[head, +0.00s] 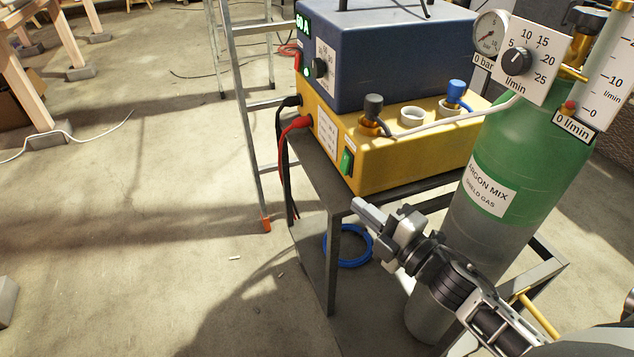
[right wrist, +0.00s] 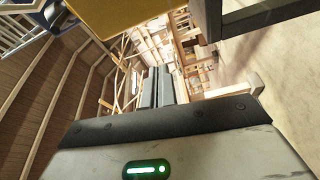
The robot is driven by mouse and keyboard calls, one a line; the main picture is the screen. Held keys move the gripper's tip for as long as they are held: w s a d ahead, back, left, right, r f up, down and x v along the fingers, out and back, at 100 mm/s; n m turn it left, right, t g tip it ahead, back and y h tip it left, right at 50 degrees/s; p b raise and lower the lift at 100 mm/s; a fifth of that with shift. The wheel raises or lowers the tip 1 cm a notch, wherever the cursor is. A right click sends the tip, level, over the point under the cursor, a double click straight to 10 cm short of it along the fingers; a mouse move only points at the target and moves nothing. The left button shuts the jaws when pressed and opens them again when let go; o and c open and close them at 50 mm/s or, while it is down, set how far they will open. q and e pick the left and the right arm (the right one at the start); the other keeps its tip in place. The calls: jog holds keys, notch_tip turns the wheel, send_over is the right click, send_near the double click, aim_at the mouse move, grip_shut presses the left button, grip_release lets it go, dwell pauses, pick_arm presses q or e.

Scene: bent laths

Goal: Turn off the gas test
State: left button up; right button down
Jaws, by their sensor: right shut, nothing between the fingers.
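A yellow box (head: 385,150) stands on a dark metal cart, with a green rocker switch (head: 346,161) low on its front face. A green gas cylinder (head: 520,150) labelled argon mix stands to its right. It carries a flow dial (head: 517,62), a pressure gauge (head: 490,34) labelled 0 bar and a flow tube (head: 608,75) labelled 0 l/min. My right gripper (head: 358,205) is shut and empty, below and slightly right of the switch, apart from it. Its fingers (right wrist: 157,87) show in the right wrist view, with the yellow box (right wrist: 105,15) above. My left gripper is out of view.
A blue power unit (head: 385,60) sits on the yellow box. Red and black cables (head: 290,125) hang at its left. A ladder (head: 245,100) stands behind. A coiled blue hose (head: 350,247) lies under the cart (head: 320,200). The floor at left is mostly clear.

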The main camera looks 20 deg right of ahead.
aim_at(345, 163)
jog(key=shift+r, duration=0.1)
jog(key=shift+w, duration=0.1)
jog(key=w, duration=0.9)
jog(key=shift+w+d, duration=0.2)
jog(key=shift+d, duration=0.4)
